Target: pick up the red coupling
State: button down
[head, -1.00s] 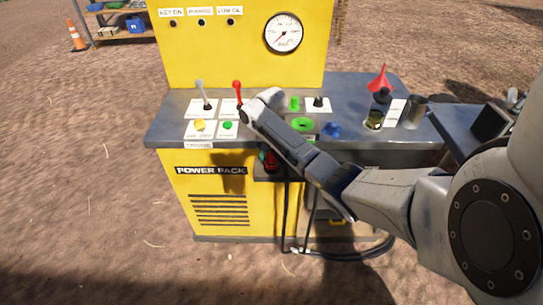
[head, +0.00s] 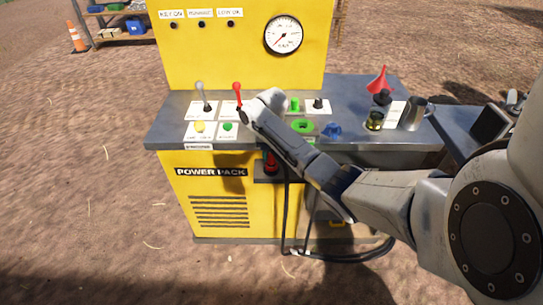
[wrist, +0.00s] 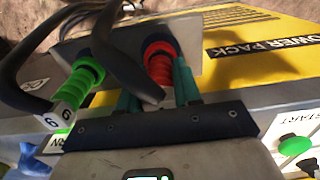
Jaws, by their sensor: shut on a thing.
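The red coupling (wrist: 160,60) is a ribbed red fitting on a grey bracket plate with a black hose at it. In the head view it shows small below the deck edge of the yellow power pack (head: 270,163). My gripper (wrist: 155,90) is shut on it, with a teal finger on each side in the wrist view. The coupling still sits at the bracket. A black hose hides part of it and of one finger. In the head view my arm hides most of the gripper.
A green coupling (wrist: 82,85) with a hose and a white number tag sits beside the red one. Black hoses (head: 286,215) hang below the bracket. The grey deck above holds a red-knobbed lever (head: 237,88), green button (head: 228,126), green ring (head: 302,125) and metal mug (head: 414,113).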

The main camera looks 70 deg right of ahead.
jog(key=shift+r, duration=0.45)
jog(key=s+a+r+p, duration=0.3)
jog(key=s+r+p, duration=0.6)
jog(key=s+r, duration=0.2)
jog(key=shift+s+r, duration=0.35)
jog(key=shift+s, duration=0.95)
jog(key=shift+a, duration=0.1)
